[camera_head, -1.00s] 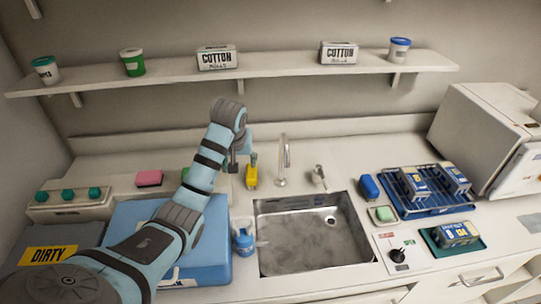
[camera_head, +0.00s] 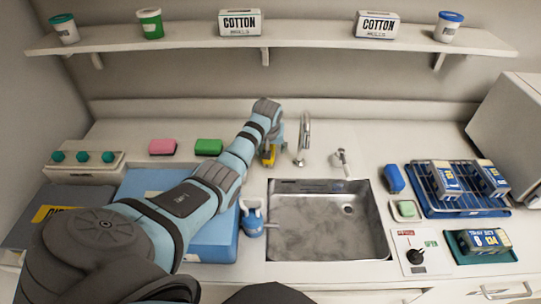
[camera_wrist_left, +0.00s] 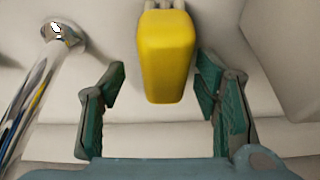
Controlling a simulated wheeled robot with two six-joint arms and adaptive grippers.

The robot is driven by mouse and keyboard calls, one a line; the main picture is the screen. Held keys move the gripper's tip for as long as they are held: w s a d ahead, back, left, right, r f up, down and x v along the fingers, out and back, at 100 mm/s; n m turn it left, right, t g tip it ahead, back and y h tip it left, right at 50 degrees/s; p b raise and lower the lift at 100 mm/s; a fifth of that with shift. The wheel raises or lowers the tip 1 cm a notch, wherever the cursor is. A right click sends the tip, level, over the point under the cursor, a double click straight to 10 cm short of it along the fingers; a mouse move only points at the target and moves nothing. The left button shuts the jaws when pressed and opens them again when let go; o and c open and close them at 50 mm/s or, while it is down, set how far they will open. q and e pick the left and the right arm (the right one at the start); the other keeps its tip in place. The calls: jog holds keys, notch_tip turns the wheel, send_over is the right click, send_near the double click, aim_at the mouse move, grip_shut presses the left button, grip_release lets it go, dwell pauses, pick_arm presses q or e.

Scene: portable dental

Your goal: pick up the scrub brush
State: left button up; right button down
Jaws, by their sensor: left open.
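The scrub brush, a yellow block-like piece (camera_wrist_left: 165,55), stands behind the sink, left of the faucet. In the head view only a small part of the yellow (camera_head: 268,158) shows by the wrist of my left arm. My left gripper (camera_wrist_left: 161,78) is open, with its green-padded fingers on either side of the yellow piece. Gaps show between it and both fingers, so they seem not to touch it. The far end of the brush is cut off by the top edge of the wrist view. My right gripper is not in view.
The faucet (camera_head: 304,140) stands close to the right of my gripper, above the metal sink (camera_head: 325,225). Pink (camera_head: 162,147) and green (camera_head: 208,147) sponges lie to the left. A blue case (camera_head: 215,240) lies under my arm. A shelf (camera_head: 300,38) runs above.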

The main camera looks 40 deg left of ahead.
pick_arm(q)
jog(key=shift+w+f, duration=0.15)
jog(key=shift+f, duration=0.15)
jog(key=shift+s+a+r, duration=0.1)
jog(key=shift+s+r, duration=0.2)
jog(key=shift+s, duration=0.1)
jog(key=shift+s+r, duration=0.1)
jog(key=shift+s, duration=0.1)
jog(key=shift+w+f, duration=0.25)
jog(key=shift+f, duration=0.15)
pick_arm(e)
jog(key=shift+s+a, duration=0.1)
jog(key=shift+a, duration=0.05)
pick_arm(q)
jog(key=shift+s, duration=0.1)
jog(key=shift+r, duration=0.1)
jog(key=shift+c, duration=1.4)
jog(key=c, duration=1)
